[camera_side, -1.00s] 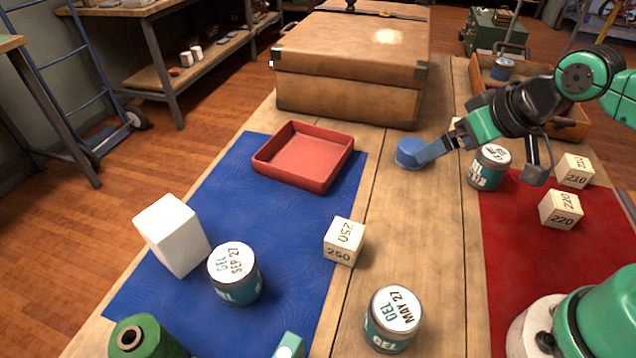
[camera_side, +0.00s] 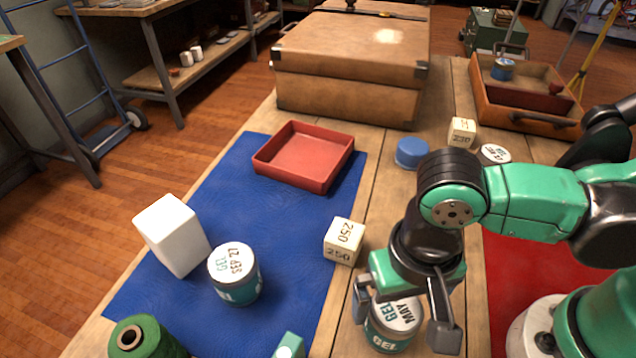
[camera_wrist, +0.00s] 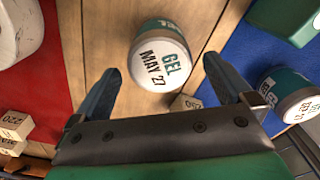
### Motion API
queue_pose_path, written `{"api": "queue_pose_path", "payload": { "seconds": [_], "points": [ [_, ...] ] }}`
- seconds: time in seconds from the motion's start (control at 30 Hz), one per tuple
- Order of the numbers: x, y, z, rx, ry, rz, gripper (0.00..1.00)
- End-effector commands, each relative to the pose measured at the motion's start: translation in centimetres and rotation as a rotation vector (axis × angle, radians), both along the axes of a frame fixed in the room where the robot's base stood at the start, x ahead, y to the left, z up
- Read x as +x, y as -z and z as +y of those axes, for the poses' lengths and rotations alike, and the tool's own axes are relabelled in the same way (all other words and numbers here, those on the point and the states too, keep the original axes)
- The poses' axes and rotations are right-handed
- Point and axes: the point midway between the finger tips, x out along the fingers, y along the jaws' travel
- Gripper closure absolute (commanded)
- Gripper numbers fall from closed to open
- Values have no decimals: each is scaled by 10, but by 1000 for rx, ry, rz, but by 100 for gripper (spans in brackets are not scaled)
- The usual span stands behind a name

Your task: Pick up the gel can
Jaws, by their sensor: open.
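A gel can (camera_side: 392,326) with a white lid marked "GEL MAY 27" and a teal body stands upright on the bare wood near the front. It shows ahead of my fingers in the wrist view (camera_wrist: 161,62). My gripper (camera_side: 408,318) is above it, pointing down, with its fingers apart on either side of the lid. I cannot tell how far above the can they are. Another gel can (camera_side: 496,153) at the back right is mostly hidden by my arm.
A block marked 250 (camera_side: 344,241) is left of my gripper. A blue lid (camera_side: 411,152), a 230 block (camera_side: 461,132) and a wooden drawer (camera_side: 525,115) are farther back.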

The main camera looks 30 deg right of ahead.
Motion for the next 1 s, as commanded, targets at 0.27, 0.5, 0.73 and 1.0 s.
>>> {"api": "queue_pose_path", "payload": {
  "seconds": [0.27, 0.5, 0.73, 1.0],
  "points": [
    [1, 24, 0, 1, 0, -1, 0],
    [0, 32, 0, 2, 0, -2, 0],
    [0, 32, 0, 2, -1, -2, 0],
    [0, 32, -1, 2, -1, -2, 74]
  ]
}}
